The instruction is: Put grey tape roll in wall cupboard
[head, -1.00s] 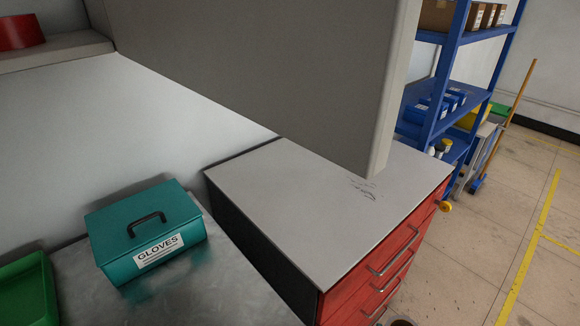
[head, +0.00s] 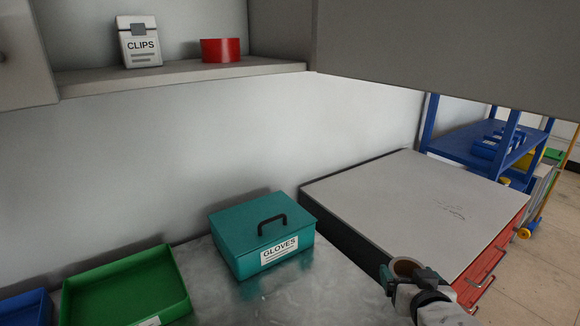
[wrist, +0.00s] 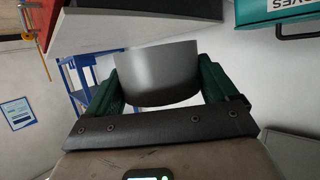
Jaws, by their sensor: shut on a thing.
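My gripper (head: 408,279) is at the lower right of the head view, in front of the red drawer cabinet's top. It is shut on the grey tape roll (wrist: 158,73), which sits between the two green fingers in the wrist view. The wall cupboard (head: 180,76) is open at the upper left. Its shelf holds a white CLIPS box (head: 139,45) and a red roll (head: 221,50), with bare shelf left of the box and between the two.
A grey panel (head: 440,50) juts out at the cupboard's right. Below stand a teal GLOVES box (head: 262,235), a green bin (head: 125,290) and a blue bin (head: 25,308) on the metal bench. A blue rack (head: 475,140) stands at the right.

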